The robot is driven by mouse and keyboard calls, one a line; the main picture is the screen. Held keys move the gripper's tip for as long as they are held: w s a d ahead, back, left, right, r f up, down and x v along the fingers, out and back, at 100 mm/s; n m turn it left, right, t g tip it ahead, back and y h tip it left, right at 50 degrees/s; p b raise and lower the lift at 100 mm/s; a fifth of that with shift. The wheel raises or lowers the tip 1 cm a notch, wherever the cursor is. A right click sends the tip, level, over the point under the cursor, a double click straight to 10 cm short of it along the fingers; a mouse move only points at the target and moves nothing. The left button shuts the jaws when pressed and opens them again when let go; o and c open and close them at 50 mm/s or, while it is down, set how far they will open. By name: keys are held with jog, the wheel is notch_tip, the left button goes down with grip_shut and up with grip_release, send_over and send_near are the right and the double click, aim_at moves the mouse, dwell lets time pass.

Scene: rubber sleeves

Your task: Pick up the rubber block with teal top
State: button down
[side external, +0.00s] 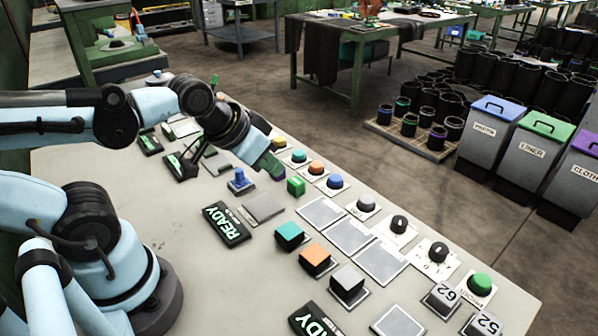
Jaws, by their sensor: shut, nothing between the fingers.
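The rubber block with the teal top (289,232) is a dark cube with a teal upper face. It stands at the left end of a short diagonal row on the pale worktop. Beside it are an orange-topped block (315,257) and a grey-topped block (348,279). My gripper (270,165) is shut and empty, angled down and to the right.
Flat grey pads (321,213) and a row of buttons and dials (399,225) run along the right. The front-left worktop (225,290) is clear.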

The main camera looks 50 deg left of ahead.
jog(key=c, duration=1.8)
grip_release()
jog(key=o, duration=1.4)
jog(key=shift+c, duration=0.2)
jog(key=g, duration=0.7)
send_over(289, 230)
jog(key=f, duration=0.1)
jog(key=shift+s+d+f, duration=0.1)
jog(key=shift+s+f, duration=0.1)
jog(key=shift+f, duration=1.6)
jog(key=shift+s+d+f, duration=0.1)
jog(key=shift+s+f, duration=0.05)
jog(key=shift+f, duration=1.65)
jog(key=shift+w+a+f, duration=0.1)
jog(key=shift+w+f, duration=0.1)
jog(key=shift+f, duration=0.65)
jog(key=shift+w+a+f, duration=0.1)
jog(key=shift+w+f, duration=0.1)
jog(key=shift+f, duration=1.55)
